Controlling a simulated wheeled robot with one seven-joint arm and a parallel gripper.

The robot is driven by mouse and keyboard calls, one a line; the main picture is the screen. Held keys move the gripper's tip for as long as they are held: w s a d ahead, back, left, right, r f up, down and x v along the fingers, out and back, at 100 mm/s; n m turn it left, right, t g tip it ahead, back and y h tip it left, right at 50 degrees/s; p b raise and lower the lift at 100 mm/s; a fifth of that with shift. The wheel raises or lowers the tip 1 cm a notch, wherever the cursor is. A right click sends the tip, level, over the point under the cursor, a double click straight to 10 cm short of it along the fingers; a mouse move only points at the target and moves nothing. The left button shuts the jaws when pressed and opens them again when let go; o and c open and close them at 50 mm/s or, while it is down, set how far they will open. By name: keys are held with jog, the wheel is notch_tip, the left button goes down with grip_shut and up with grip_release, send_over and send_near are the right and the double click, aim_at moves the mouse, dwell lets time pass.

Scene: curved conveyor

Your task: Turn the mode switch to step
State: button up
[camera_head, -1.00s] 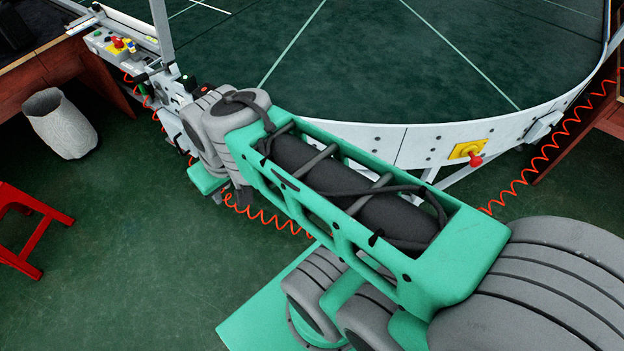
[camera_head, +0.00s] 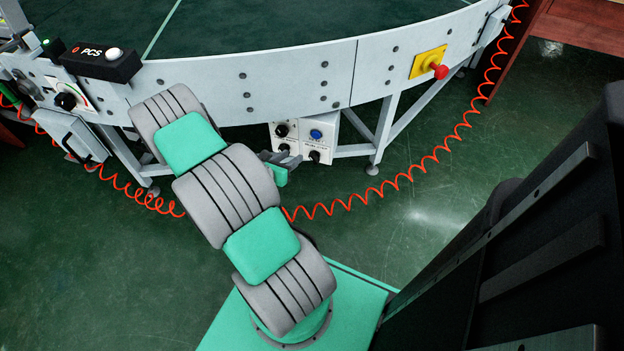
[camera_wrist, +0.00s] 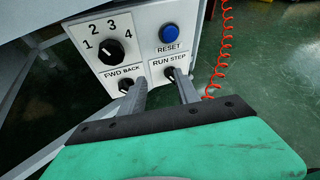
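The mode switch is the black RUN/STEP knob (camera_wrist: 170,71) at the lower right of a white control box (camera_wrist: 95,58). The knob is partly hidden by my right finger, so I cannot tell its setting. In the head view the knob (camera_head: 314,156) shows on the box (camera_head: 304,143) under the conveyor rim. My gripper (camera_wrist: 158,80) is open, its two grey fingers apart and pointing at the box's lower edge. The right fingertip is beside or in front of the knob; contact cannot be told. In the head view my gripper (camera_head: 282,158) is just left of the knob.
Close by are the blue RESET button (camera_wrist: 169,34), the numbered selector (camera_wrist: 111,52) and the FWD/BACK knob (camera_wrist: 126,84). A red coiled cable (camera_head: 420,165) hangs to the right. A red emergency button (camera_head: 440,71) sits on the conveyor rim. Open floor lies right of the box.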

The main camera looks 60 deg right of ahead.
aim_at(312, 160)
jog(key=s+d+f+n+h+b, duration=0.1)
jog(key=s+f+n+b, duration=0.15)
jog(key=f+n, duration=0.35)
jog(key=shift+m, duration=0.4)
jog(key=x, duration=0.5)
jog(key=b+x, duration=0.1)
jog(key=x, duration=0.2)
jog(key=shift+s+f, duration=0.15)
jog(key=shift+s, duration=0.2)
jog(key=shift+c, duration=0.4)
grip_shut()
